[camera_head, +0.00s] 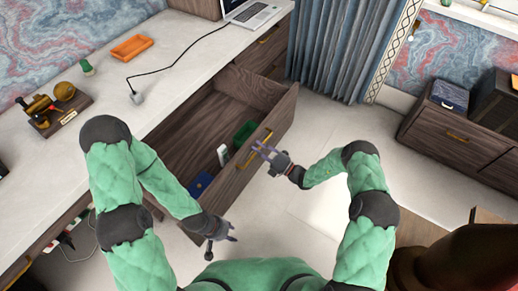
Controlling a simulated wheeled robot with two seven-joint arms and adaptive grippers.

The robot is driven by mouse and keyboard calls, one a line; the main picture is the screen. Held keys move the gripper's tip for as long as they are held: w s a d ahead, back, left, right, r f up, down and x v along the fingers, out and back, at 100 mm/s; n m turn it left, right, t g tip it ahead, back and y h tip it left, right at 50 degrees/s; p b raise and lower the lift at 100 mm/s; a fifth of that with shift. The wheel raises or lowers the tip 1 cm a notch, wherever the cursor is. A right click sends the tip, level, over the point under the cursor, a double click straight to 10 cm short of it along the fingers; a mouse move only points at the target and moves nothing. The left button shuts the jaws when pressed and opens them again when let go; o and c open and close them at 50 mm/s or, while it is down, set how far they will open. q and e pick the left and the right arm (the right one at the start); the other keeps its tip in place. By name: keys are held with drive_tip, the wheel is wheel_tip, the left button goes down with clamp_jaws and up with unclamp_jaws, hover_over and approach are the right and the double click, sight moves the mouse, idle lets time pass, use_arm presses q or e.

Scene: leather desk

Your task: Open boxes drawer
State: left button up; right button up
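The dark wooden desk drawer (264,89) stands pulled well out from under the white desktop, its inside showing. Its front carries a long gold handle (245,164), partly covered by my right gripper. My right gripper (262,150) is at the middle of this handle, on the outer side of the front. My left gripper (228,232) is lower, past the drawer's near end and apart from the handle. Nothing shows in it, and its finger opening is unclear.
In the drawer lie a green item (244,132), a white item (222,155) and a blue item (200,184). The desktop (184,66) bears an orange tray (132,47), a laptop (250,12) and a wooden stand (60,112). A cabinet (450,135) stands right; floor between is clear.

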drive_tip(key=shift+o, duration=0.6)
drive_tip(key=v, duration=1.2)
